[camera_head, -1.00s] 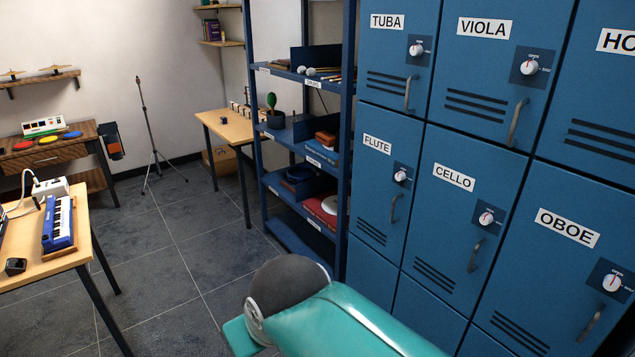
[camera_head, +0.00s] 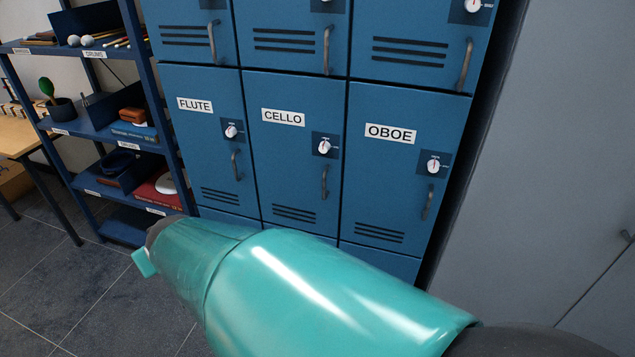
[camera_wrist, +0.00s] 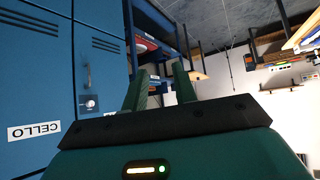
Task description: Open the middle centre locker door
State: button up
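The middle centre locker door (camera_head: 275,165) is blue, labelled CELLO, and shut flush in its frame. It has a white dial (camera_head: 324,147) on a dark plate and a dark vertical handle (camera_head: 324,182) below the dial. In the head view my teal arm stands before the lockers; the fingertips cannot be made out.
The FLUTE door (camera_head: 205,145) and OBOE door (camera_head: 400,170) flank it, both shut, with protruding handles. A blue shelf rack (camera_head: 165,130) with loose items stands at the left. Floor (camera_head: 80,300) is clear at lower left.

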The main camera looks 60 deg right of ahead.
jog(key=w+d+f+m+t+h, duration=0.1)
jog(key=d+f, duration=0.1)
jog(key=d, duration=0.3)
jog(key=w+d+f+m+h, duration=0.1)
jog(key=d+f+h, duration=0.1)
jog(key=d, duration=0.3)
jog(key=m+g+h, duration=0.3)
jog(key=m+h, duration=0.6)
jog(key=h, duration=0.2)
send_near(324, 185)
jog(key=x, duration=1)
jog(key=shift+w+d, duration=0.1)
jog(key=shift+d, duration=0.25)
grip_shut()
